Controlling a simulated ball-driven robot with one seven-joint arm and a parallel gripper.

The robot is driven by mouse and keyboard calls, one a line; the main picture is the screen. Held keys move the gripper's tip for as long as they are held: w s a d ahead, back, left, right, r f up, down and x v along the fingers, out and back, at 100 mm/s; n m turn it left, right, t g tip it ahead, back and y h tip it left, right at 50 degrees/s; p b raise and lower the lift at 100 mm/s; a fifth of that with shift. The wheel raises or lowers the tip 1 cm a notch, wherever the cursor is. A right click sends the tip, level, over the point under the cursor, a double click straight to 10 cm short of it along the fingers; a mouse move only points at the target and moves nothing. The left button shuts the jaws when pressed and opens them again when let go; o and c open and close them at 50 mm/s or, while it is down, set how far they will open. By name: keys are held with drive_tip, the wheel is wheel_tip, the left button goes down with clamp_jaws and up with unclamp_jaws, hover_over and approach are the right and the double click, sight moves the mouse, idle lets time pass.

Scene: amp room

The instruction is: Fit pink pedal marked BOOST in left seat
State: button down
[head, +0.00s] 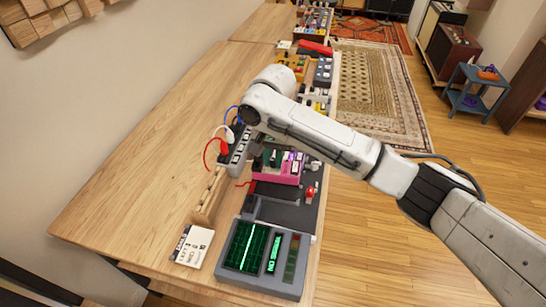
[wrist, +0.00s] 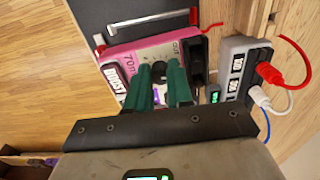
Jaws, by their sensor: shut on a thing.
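The pink pedal marked BOOST (head: 280,179) is at the upper end of a dark pedalboard (head: 283,212) in the head view. In the wrist view, the pink pedal (wrist: 122,53) lies between my gripper's green fingers, its white BOOST label at the left. My gripper (wrist: 160,75) is shut on it from above. In the head view, my gripper's (head: 268,158) green fingers reach the pedal beneath the wrist. The dark board (wrist: 125,12) also shows beyond the pedal in the wrist view. I cannot tell whether the pedal rests in a seat or hangs just above it.
A grey power strip (head: 236,150) with red, white and blue plugs stands close left of the pedal. A wooden rack (head: 208,197), a white card (head: 192,245) and a green-screen tester (head: 262,260) are nearer. More pedals stand beyond. The bench's left side is clear.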

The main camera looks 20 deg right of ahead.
sight(273, 167)
wheel_tip(273, 167, down, 2)
drive_tip(key=shift+f+b, duration=0.15)
drive_tip(key=shift+b, duration=0.95)
drive_tip(key=shift+f, duration=1)
drive_tip(key=shift+m+p, duration=0.4)
drive_tip(key=shift+p, duration=0.3)
drive_tip(key=shift+s+a+p, duration=0.1)
drive_tip(key=shift+s+p, duration=0.05)
drive_tip(key=shift+p, duration=0.8)
drive_tip(key=shift+f+p, duration=0.85)
idle(1.8)
drive_tip(key=c, duration=0.9)
unclamp_jaws()
drive_tip(key=shift+f, duration=0.1)
drive_tip(key=shift+c, duration=0.3)
